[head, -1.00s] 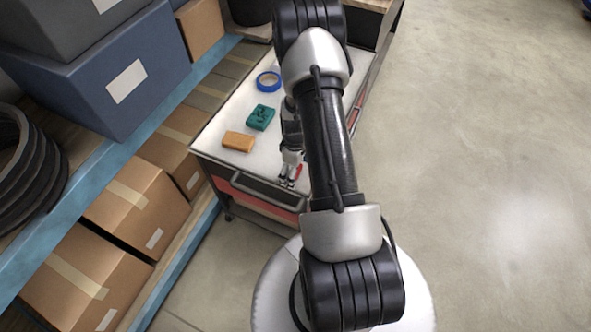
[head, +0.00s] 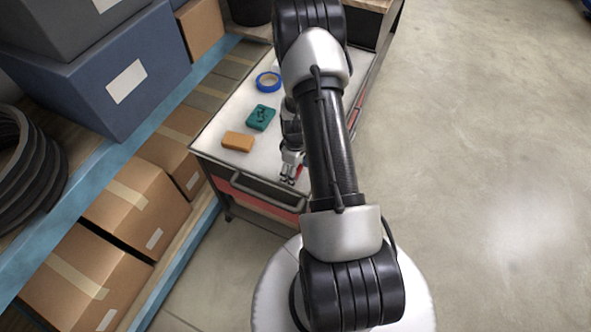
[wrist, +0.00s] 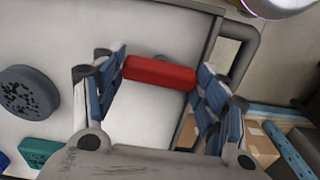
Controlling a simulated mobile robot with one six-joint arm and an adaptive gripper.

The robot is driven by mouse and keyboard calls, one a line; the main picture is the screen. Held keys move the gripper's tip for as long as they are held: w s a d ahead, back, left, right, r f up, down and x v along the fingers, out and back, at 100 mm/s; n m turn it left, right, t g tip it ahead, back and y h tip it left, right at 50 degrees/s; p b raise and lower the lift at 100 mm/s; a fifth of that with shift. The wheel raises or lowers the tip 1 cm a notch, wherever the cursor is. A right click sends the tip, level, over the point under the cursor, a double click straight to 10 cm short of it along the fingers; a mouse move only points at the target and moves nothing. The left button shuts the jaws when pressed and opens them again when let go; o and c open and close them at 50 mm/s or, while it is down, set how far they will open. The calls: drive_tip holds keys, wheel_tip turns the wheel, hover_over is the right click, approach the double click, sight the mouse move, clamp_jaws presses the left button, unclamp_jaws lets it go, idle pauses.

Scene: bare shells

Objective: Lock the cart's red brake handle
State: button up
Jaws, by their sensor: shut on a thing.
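The cart (head: 213,133) has a pale top, dark sides and a grey push bar at its near end. Its red brake handle (wrist: 160,72) lies between my fingers in the wrist view, one finger at each end. In the head view only a small red bit of the handle (head: 299,171) shows beside my fingers. My gripper (head: 288,180) is at the near edge of the cart top. It is shut on the red handle, and both fingers also show in the wrist view (wrist: 162,66). The handle's base and pivot are hidden.
An orange block (head: 238,141), a teal block (head: 261,118) and a blue tape roll (head: 268,82) lie on the cart top. A dark speckled disc (wrist: 28,91) shows in the wrist view. Shelving with boxes (head: 137,200) stands close on the left. The floor at right is clear.

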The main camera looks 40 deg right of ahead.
drive_tip(key=m, duration=0.4)
drive_tip(key=shift+m+b, duration=0.3)
drive_tip(key=shift+b, duration=0.05)
drive_tip(key=m, duration=0.4)
drive_tip(key=shift+m, duration=0.3)
drive_tip(key=m, duration=0.4)
drive_tip(key=shift+b, duration=0.4)
drive_tip(key=shift+m, duration=2)
drive_tip(key=o, duration=1)
drive_tip(key=shift+o, duration=0.2)
drive_tip(key=shift+r, duration=0.15)
wheel_tip(320, 180, up, 12)
